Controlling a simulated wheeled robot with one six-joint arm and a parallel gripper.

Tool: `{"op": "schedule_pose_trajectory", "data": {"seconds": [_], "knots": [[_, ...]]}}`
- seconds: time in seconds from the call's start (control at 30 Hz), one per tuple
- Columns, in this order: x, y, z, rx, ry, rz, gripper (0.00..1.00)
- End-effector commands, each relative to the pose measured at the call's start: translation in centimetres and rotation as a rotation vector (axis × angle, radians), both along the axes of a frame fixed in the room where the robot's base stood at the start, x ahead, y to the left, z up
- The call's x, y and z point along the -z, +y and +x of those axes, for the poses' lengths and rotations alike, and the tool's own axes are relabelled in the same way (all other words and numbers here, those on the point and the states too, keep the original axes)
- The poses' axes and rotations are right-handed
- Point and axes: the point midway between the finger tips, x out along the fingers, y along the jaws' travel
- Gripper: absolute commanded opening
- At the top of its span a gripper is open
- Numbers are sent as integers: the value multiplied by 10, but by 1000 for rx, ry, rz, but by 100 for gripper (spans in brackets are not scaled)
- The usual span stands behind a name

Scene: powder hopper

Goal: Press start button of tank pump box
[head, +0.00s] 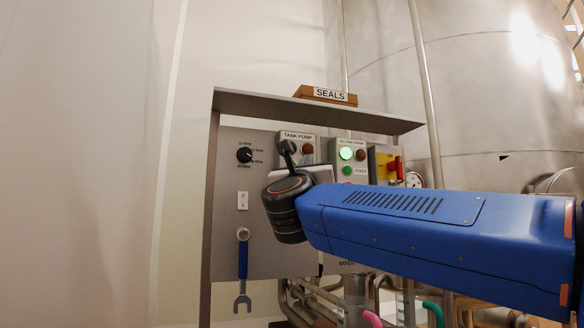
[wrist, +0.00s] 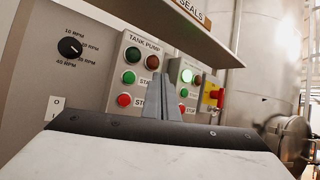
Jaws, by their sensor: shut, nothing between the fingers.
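The tank pump box (wrist: 143,72) is a grey panel labelled TANK PUMP. In the wrist view it has a green lamp and a brownish-red lamp on top, the green start button (wrist: 129,77) below and the red stop button (wrist: 124,100) under that. My gripper (wrist: 164,76) is shut and empty, its fingertips right of the start button in the picture, overlapping the labels. I cannot tell whether they touch the box. In the head view my gripper (head: 287,147) stands in front of the tank pump box (head: 298,135) and hides its buttons.
A second box (head: 347,143) with a lit green lamp stands to the right, then a yellow box with a red switch (head: 394,167). An rpm dial (head: 244,155) is to the left. A shelf (head: 300,108) with a SEALS block overhangs the boxes. A wrench (head: 242,275) hangs below.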

Motion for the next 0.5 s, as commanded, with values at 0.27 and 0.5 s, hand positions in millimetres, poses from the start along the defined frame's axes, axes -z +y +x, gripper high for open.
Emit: {"op": "schedule_pose_trajectory", "data": {"seconds": [0.27, 0.5], "knots": [[-8, 5, -3, -10, -37, 258, 0], [-8, 4, -3, -8, -39, 277, 0]]}}
